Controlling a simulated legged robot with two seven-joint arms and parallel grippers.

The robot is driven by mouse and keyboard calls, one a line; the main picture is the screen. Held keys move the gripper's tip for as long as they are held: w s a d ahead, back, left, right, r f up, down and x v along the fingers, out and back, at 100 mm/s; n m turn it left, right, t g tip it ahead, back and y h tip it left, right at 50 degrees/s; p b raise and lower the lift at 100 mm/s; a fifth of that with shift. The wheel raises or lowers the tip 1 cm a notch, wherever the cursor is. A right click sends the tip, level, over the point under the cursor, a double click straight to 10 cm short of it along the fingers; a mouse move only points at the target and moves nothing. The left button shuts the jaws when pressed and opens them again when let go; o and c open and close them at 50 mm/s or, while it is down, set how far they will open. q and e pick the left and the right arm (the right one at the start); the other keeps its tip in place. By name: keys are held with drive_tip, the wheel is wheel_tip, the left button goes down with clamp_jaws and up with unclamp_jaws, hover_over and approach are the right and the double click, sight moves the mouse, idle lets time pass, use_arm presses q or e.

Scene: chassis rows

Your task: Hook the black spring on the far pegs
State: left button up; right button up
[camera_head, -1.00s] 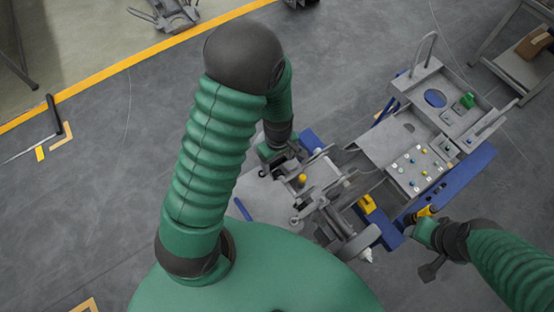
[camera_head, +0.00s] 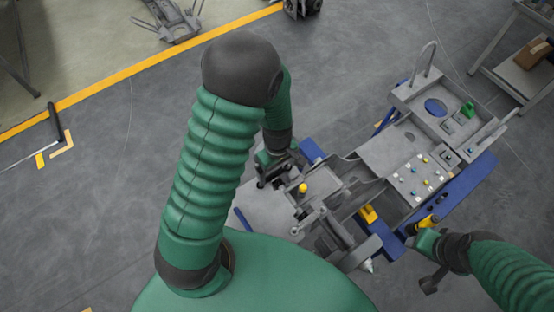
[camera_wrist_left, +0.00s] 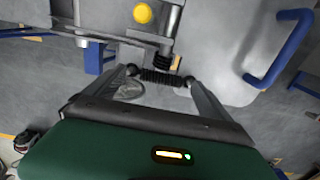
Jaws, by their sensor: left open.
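The black spring (camera_wrist_left: 160,77) shows as a dark coil in the left wrist view. It lies crosswise between the two fingertips of my left gripper (camera_wrist_left: 160,75), which is open; I cannot tell whether the fingers touch it. In the head view my left gripper (camera_head: 272,178) is over the chassis, beside a yellow knob (camera_head: 302,188). The same yellow knob (camera_wrist_left: 142,13) is ahead of the fingers in the wrist view. I cannot make out the far pegs clearly. My right gripper (camera_head: 422,240) is beside a yellow-and-black part (camera_head: 428,221); its jaws are too small to read.
A grey panel with coloured knobs (camera_head: 418,178) and a tray with a green block (camera_head: 468,109) stand to the right on a blue frame. A blue handle (camera_wrist_left: 280,50) is at the wrist view's right. A cart with a box (camera_head: 533,52) stands at far right.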

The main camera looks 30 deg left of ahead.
use_arm(q)
wheel_tip(320, 180, up, 16)
drive_tip(key=b, duration=0.2)
drive_tip(key=shift+a, duration=0.2)
drive_tip(key=shift+w, duration=0.1)
